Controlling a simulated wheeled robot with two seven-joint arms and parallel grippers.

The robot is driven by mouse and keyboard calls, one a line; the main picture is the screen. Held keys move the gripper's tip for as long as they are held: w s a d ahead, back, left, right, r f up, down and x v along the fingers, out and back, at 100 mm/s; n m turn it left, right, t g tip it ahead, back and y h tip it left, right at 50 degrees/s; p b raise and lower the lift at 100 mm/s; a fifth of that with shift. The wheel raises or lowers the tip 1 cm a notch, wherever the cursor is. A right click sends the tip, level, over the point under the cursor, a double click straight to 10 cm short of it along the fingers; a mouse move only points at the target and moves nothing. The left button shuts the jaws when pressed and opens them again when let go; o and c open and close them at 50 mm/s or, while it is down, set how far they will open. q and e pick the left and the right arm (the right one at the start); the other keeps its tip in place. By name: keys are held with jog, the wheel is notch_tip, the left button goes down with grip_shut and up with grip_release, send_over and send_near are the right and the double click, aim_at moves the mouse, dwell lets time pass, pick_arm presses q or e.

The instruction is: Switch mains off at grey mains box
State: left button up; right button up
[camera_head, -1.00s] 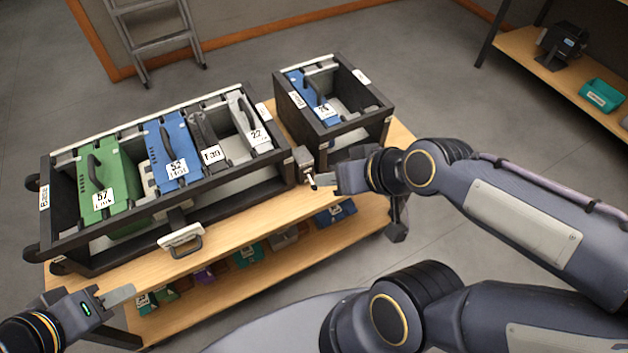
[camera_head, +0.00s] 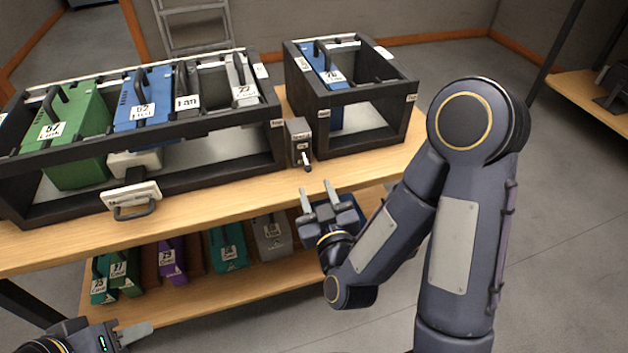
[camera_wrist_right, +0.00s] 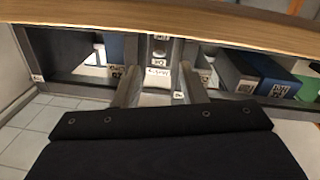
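The grey mains box (camera_head: 298,142) stands on the wooden bench between the two black racks. A small lever (camera_head: 307,161) with a pale tip sticks out of its front, low down. My right gripper (camera_head: 317,190) is open and empty, in front of the bench edge and a little below the lever, apart from it.
The large rack (camera_head: 200,127) holds green, blue and grey modules. The smaller rack (camera_head: 350,92) holds a blue module. A handled white-and-grey piece (camera_head: 131,197) is at the large rack's front. Several coloured modules (camera_head: 228,247) stand on the lower shelf. Floor to the right is clear.

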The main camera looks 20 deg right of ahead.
aim_at(309, 170)
jog(key=w, duration=0.7)
jog(key=shift+w+d, duration=0.15)
